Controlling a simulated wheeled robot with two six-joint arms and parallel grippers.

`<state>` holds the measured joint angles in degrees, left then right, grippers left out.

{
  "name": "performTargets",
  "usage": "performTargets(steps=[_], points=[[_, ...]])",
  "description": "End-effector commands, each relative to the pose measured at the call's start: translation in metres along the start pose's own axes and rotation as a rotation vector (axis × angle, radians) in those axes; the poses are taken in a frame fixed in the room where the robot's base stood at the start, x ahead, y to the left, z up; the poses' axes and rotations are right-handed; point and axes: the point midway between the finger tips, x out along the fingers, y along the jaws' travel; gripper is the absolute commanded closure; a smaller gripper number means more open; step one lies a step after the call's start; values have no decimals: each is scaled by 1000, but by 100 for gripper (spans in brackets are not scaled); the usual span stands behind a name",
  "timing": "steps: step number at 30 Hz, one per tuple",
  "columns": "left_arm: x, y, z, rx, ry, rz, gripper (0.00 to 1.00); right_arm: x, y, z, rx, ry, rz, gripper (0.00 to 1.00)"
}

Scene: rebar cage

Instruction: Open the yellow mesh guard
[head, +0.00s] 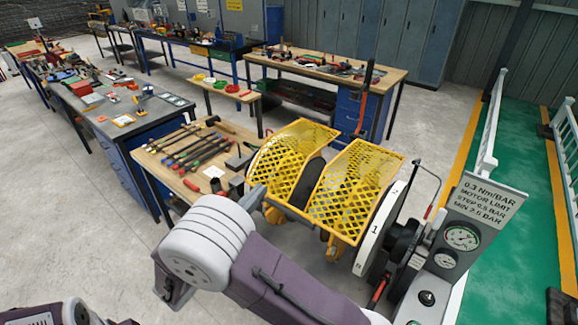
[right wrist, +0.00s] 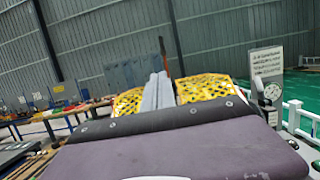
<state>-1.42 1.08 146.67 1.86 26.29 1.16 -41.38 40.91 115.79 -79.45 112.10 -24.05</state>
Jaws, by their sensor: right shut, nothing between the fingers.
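The yellow mesh guard (head: 350,185) stands in the middle of the head view, in two curved mesh panels with a dark wheel-like part (head: 307,183) between them. It also shows in the right wrist view (right wrist: 205,87), behind the fingers. My right gripper (head: 257,192) is at the guard's left lower side, its fingers partly hidden by my white wrist. In the right wrist view its grey fingers (right wrist: 159,85) lie together, empty, pointing toward the guard. I cannot tell whether they touch it. My left gripper is out of view.
A gauge panel (head: 462,237) and a white numbered disc (head: 378,228) stand right of the guard. A wooden bench (head: 160,160) with several long tools is close on the left. A white railing (head: 490,120) runs at right. Grey floor (head: 430,130) lies open behind.

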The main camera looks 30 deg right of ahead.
Motion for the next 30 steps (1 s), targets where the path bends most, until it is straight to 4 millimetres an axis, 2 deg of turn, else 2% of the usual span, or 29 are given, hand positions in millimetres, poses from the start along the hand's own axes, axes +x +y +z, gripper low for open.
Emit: performTargets(steps=[5, 17, 18, 24, 30], points=[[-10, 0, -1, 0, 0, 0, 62, 17, -1, 4, 0, 4, -7, 100], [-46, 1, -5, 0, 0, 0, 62, 103, -3, 4, -2, 7, -10, 100], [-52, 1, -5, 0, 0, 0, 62, 110, -2, 10, 0, 7, -9, 100], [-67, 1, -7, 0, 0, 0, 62, 127, -2, 27, 1, 7, -7, 100], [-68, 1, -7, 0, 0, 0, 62, 131, -2, 28, 0, 8, -7, 100]])
